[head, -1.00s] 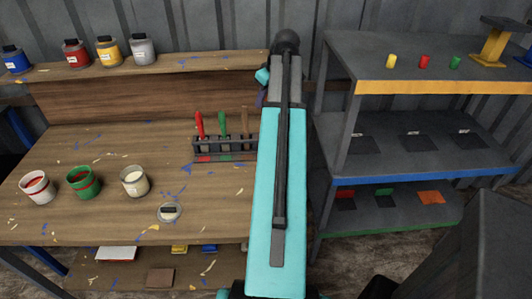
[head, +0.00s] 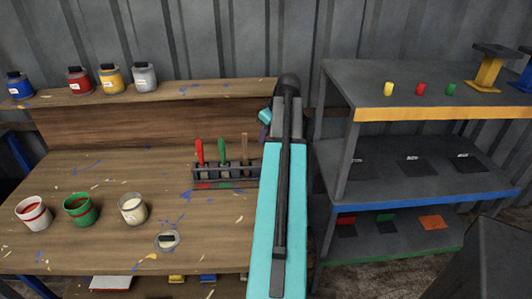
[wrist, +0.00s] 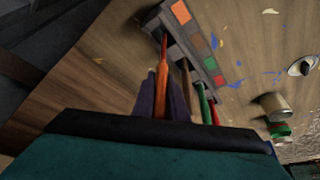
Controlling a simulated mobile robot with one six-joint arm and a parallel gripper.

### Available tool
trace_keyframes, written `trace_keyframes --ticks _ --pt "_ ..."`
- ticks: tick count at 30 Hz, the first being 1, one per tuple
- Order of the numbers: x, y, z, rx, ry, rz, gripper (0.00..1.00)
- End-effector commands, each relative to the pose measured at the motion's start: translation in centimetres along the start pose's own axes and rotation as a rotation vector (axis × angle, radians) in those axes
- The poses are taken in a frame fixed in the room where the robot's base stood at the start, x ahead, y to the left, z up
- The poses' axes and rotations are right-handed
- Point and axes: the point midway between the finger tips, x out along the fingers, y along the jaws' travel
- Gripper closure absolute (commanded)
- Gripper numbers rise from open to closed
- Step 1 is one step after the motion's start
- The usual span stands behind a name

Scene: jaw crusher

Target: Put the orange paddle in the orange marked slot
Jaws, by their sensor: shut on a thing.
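In the wrist view, my gripper (wrist: 165,98) has purple fingers shut on the orange paddle (wrist: 163,72). The paddle's far end reaches to the dark rack (wrist: 167,20) at its orange marked end. The orange mark (wrist: 180,12) is on the rack's base beside that end. I cannot tell whether the paddle's tip is inside the slot or just above it. In the head view, my turquoise arm hides the paddle and the rack's right end; the rack (head: 210,172) stands on the workbench. It holds a red paddle (head: 200,152), a green paddle (head: 222,153) and a brown paddle (head: 245,148).
Open paint cups (head: 132,209) and a round lidded item (head: 168,241) stand left of the rack on the workbench (head: 80,165). Jars (head: 110,79) line the bench's upper shelf. A grey shelf unit (head: 440,180) with coloured pegs and marked pads stands to the right.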

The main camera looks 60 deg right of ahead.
Motion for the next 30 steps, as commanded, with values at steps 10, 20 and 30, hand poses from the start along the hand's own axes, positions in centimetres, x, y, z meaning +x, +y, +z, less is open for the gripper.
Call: trace_keyframes --ticks 10,20,30 --pt "2.5 0.1 1.1 0.0 0.001 0.001 1.0" --pt "2.5 0.1 1.1 0.001 0.0 0.001 1.0" --pt "5.0 0.1 2.2 0.003 -0.001 -0.001 1.0"
